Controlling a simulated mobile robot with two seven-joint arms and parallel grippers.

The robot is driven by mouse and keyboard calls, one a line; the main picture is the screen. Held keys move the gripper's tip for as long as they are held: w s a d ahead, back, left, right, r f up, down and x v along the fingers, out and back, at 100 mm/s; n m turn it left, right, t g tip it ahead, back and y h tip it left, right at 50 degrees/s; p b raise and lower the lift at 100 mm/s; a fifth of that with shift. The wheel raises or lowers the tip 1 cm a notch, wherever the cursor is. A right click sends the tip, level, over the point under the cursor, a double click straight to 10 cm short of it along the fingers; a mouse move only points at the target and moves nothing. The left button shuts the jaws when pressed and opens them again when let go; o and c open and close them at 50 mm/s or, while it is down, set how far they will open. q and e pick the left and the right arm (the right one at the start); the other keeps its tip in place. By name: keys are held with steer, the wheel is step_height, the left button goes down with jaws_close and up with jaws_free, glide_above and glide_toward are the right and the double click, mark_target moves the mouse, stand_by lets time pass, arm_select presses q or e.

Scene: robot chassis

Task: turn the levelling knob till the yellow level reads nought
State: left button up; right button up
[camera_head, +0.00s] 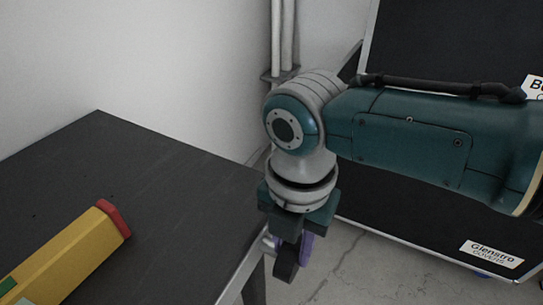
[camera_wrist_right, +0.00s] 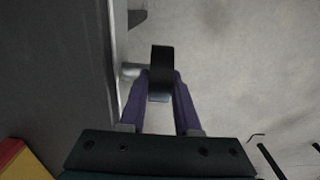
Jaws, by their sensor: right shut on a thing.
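A yellow spirit level (camera_head: 75,258) with a red end cap lies on the dark table (camera_head: 140,180) at the lower left of the head view. A green patch on it is cut by the frame edge, so its reading cannot be told. A black knob (camera_wrist_right: 162,68) stands out from the table's edge on a short grey shaft in the right wrist view. My right gripper (camera_head: 293,258) points down beside the table edge. Its purple fingers (camera_wrist_right: 162,88) are shut on the knob, one on each side. My left gripper is not in view.
A large black case (camera_head: 430,45) with metal edging and white labels stands behind my right arm. Pale pipes (camera_head: 283,35) run up the wall in the back.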

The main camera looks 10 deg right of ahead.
jaws_close()
arm_select(q)
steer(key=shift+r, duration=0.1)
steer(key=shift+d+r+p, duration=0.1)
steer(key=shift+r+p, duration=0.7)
steer(key=shift+p, duration=0.05)
arm_select(e)
steer(key=shift+s+a+r+t+h, duration=0.1)
steer(key=shift+s+r+t+h, duration=0.1)
steer(key=shift+t+h, duration=0.25)
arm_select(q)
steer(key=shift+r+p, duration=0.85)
arm_select(e)
steer(key=shift+s+a+f+t+h, duration=0.15)
steer(key=shift+t+h, duration=0.3)
steer(key=shift+t, duration=0.4)
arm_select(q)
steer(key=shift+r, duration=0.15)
arm_select(e)
steer(key=shift+s+a+f+t+h, duration=0.1)
steer(key=shift+a+t+h, duration=0.05)
steer(key=shift+t+h, duration=0.4)
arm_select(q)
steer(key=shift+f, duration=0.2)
arm_select(e)
steer(key=shift+s+f+t+h, duration=0.15)
steer(key=shift+t+h, duration=0.4)
steer(key=shift+t, duration=0.4)
